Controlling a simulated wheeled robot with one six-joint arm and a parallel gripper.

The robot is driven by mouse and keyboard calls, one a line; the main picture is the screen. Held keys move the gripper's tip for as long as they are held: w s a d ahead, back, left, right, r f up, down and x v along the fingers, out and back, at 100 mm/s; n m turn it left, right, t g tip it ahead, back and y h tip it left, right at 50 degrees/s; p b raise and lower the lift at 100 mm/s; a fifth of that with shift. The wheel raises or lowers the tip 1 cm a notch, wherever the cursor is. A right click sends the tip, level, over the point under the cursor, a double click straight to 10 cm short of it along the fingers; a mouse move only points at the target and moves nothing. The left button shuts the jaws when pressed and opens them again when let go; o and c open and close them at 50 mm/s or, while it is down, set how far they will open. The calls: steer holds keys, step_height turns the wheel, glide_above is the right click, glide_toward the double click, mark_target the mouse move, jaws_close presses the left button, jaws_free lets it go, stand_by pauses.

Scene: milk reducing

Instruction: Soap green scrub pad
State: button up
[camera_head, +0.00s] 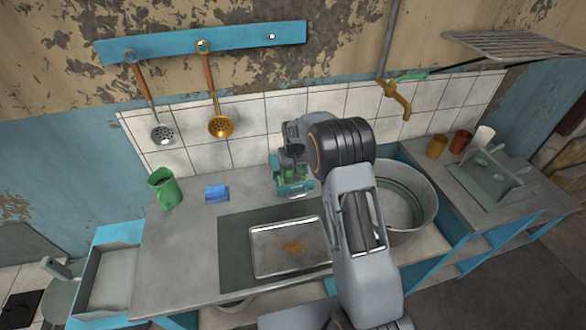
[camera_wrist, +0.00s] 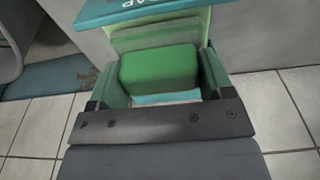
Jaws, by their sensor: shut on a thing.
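The green scrub pad (camera_wrist: 158,70) sits between the two fingers of my gripper (camera_wrist: 163,62) in the wrist view, and the gripper is shut on it. A teal soap container (camera_wrist: 150,12) with the letters "AP" visible lies just past the pad at the top of that view. Whether the pad touches the soap cannot be told. In the head view my gripper (camera_head: 291,160) points down over the teal soap container (camera_head: 296,188) on the counter near the tiled wall. The pad is hard to make out there.
A grey counter (camera_head: 185,245) holds a metal tray (camera_head: 262,271) with a brown stain, a blue sponge-like block (camera_head: 216,193) and a green mug (camera_head: 164,188). A large metal basin (camera_head: 425,205) stands right of my arm. A brass tap (camera_head: 397,97) juts from the wall.

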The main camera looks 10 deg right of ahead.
steer(key=shift+f+b, duration=0.45)
steer(key=shift+f, duration=0.1)
stand_by(1.4)
steer(key=shift+r, duration=0.15)
steer(key=shift+r+p, duration=2.05)
steer(key=shift+r, duration=1.4)
